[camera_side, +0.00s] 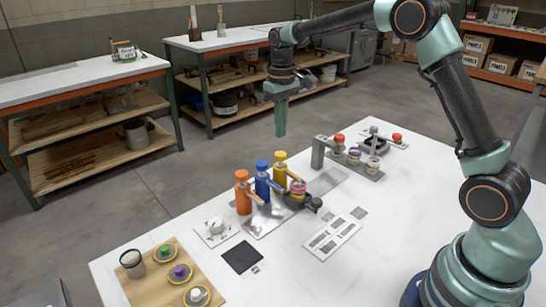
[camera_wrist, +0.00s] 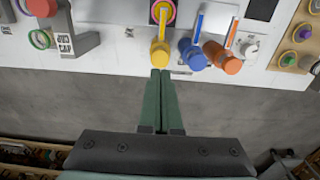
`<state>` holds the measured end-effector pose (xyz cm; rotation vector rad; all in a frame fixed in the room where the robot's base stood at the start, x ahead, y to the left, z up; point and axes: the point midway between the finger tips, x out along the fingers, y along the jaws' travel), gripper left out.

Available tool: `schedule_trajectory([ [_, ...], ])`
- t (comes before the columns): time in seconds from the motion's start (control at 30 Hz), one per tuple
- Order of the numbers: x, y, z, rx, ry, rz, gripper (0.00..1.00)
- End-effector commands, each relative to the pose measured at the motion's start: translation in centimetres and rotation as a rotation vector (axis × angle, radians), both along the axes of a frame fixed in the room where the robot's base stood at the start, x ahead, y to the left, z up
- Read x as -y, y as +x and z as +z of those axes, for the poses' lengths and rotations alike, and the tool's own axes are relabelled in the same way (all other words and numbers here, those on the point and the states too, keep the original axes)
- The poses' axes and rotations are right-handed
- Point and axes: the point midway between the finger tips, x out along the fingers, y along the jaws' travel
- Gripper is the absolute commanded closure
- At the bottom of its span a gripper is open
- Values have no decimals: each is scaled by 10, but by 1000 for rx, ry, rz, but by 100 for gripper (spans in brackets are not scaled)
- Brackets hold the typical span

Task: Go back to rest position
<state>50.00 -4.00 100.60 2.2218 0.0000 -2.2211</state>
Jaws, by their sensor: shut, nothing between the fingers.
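My gripper (camera_side: 281,118) hangs above and behind the far edge of the white table, pointing down, its green fingers shut and empty. In the wrist view my gripper (camera_wrist: 160,74) shows its two fingers together, with the tips in line with the yellow bottle (camera_wrist: 160,52). In the side view the yellow bottle (camera_side: 280,172), blue bottle (camera_side: 262,183) and orange bottle (camera_side: 243,194) stand upright in a row below the gripper, clear of it. A small cup with a pink rim (camera_side: 297,188) stands at the yellow bottle's nozzle.
A grey stand with small cups (camera_side: 318,152) is right of the bottles. A wooden board with colored lidded pots (camera_side: 143,290), a white dial device (camera_side: 215,229), a black pad (camera_side: 242,257) and a slotted white plate (camera_side: 331,238) lie on the table. Open floor lies behind the table.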

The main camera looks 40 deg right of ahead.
Motion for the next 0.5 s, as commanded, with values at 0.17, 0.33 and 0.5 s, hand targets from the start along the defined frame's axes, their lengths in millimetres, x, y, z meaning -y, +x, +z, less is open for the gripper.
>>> schedule_trajectory([
  [0.17,-1,-2,4,7,-1,0,100],
  [0.33,-6,-19,30,58,-4,1,100],
  [0.5,-14,-52,63,139,-8,1,100],
])
